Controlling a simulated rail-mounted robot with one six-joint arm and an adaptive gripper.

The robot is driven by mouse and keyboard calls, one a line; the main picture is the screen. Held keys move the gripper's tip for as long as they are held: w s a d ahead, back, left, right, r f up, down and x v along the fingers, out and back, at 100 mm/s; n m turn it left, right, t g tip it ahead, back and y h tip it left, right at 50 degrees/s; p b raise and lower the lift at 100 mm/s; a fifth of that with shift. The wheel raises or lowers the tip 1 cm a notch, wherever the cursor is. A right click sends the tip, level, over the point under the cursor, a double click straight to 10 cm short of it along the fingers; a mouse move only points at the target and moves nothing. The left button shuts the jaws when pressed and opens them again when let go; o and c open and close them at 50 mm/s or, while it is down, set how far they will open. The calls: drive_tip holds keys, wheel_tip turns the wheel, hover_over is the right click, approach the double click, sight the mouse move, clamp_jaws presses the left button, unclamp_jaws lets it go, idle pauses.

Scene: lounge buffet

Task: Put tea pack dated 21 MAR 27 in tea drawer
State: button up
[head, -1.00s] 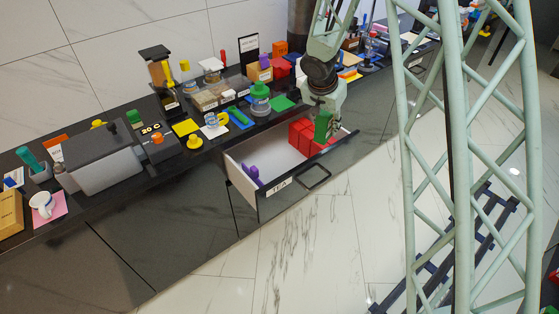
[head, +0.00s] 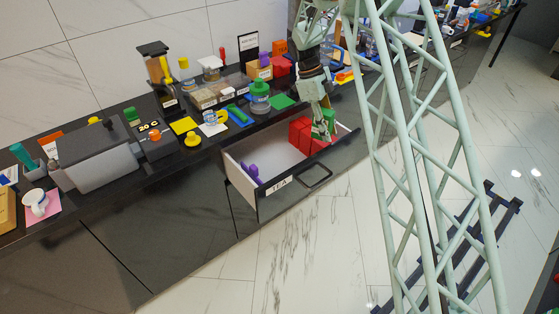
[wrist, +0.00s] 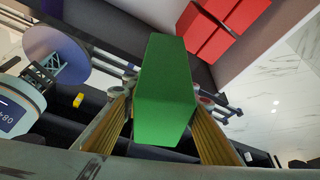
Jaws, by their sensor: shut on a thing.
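My gripper (head: 322,123) is shut on a green pack (wrist: 165,90), which sits between its two yellow-lined fingers in the wrist view. In the head view, the green pack shows only partly, beside the fingers, at the right end of the open tea drawer (head: 240,165). The drawer front carries a TEA label (head: 278,184). Red packs (head: 300,133) stand inside the drawer at that end; they also show at the top of the wrist view (wrist: 222,25). I cannot read a date on the green pack. Whether it touches the drawer is unclear.
A purple item (head: 250,171) lies at the drawer's left end, and the drawer's middle is clear. The black counter (head: 105,205) behind holds a green-lidded jar (head: 260,98), a yellow pad (head: 184,125) and a grey machine (head: 95,160).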

sight(314, 137)
drive_tip(key=shift+s+a+f+m+g+y+b, duration=0.15)
drive_tip(key=shift+a+f+m+y, duration=0.15)
drive_tip(key=shift+a+m, duration=0.6)
drive_tip(key=shift+s+a+f+m+g+y+b, duration=0.2)
drive_tip(key=shift+a+m, duration=0.35)
drive_tip(key=shift+a, duration=0.5)
drive_tip(key=shift+a+f+m+g+y, duration=0.2)
drive_tip(key=shift+a+f+m, duration=0.15)
drive_tip(key=shift+a+m, duration=0.55)
wheel_tip(314, 137, down, 14)
drive_tip(key=b, duration=0.2)
drive_tip(key=shift+f+b, duration=0.1)
drive_tip(key=shift+b, duration=0.25)
drive_tip(key=shift+f, duration=0.1)
drive_tip(key=shift+f+b, duration=0.4)
drive_tip(key=shift+f, duration=1.4)
drive_tip(key=shift+f, duration=0.15)
drive_tip(key=o, duration=0.9)
